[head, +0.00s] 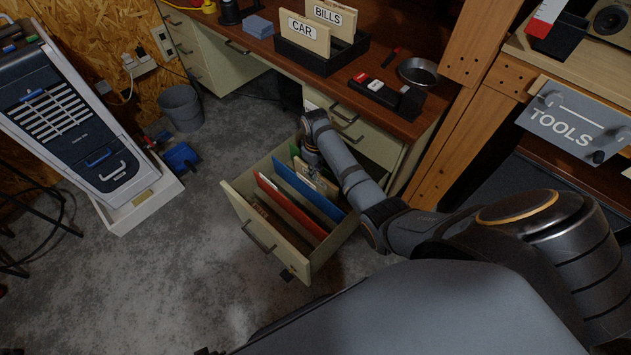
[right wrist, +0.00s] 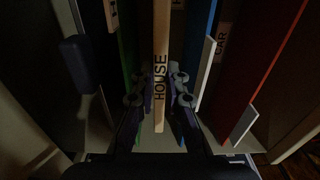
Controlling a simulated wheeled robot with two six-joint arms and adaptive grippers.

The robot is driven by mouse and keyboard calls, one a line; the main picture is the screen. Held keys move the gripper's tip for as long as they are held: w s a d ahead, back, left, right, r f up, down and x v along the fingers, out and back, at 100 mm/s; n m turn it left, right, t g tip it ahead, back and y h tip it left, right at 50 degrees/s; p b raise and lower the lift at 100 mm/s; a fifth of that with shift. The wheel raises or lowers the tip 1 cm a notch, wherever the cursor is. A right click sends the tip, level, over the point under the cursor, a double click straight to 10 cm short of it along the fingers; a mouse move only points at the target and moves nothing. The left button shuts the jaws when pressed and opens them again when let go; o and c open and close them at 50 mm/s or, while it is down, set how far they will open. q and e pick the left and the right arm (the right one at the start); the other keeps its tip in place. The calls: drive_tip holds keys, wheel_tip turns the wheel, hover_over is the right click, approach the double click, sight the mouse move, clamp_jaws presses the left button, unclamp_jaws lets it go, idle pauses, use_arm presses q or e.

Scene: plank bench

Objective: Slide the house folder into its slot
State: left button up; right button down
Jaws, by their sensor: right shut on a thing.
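The house folder is a thin light-wood board with HOUSE in black letters in the right wrist view (right wrist: 160,60). My right gripper (right wrist: 159,100) is shut on it, one finger on each side. In the head view the right gripper (head: 311,164) reaches down into the open drawer (head: 238,207), and the folder (head: 322,183) is partly hidden by it. The folder stands between the green divider (right wrist: 127,50) and the blue divider (right wrist: 208,45). I cannot tell whether its lower edge touches the drawer floor. My left gripper is not in view.
A red divider (head: 290,207) stands nearer the drawer front. A CAR label (right wrist: 222,40) shows between blue and red. On the desk a black holder (head: 310,62) bears the CAR (head: 303,33) and BILLS (head: 328,15) folders. A bucket (head: 181,106) stands left on the floor.

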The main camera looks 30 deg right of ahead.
wheel_tip(320, 180, down, 4)
drive_tip(key=shift+r+b, duration=0.1)
drive_tip(key=shift+b, duration=0.6)
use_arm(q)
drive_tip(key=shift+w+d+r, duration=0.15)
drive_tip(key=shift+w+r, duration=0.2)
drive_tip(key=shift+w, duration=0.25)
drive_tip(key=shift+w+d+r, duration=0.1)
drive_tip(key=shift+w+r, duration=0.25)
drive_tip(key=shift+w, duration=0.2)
use_arm(e)
drive_tip(key=c, duration=1.7)
unclamp_jaws()
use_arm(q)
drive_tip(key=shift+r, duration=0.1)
use_arm(e)
drive_tip(key=shift+o, duration=0.2)
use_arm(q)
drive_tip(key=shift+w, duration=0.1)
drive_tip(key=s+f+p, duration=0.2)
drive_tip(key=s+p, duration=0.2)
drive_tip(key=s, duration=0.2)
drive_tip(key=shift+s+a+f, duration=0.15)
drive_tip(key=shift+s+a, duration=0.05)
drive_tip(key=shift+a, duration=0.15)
use_arm(e)
wheel_tip(320, 180, up, 12)
drive_tip(key=shift+r, duration=0.1)
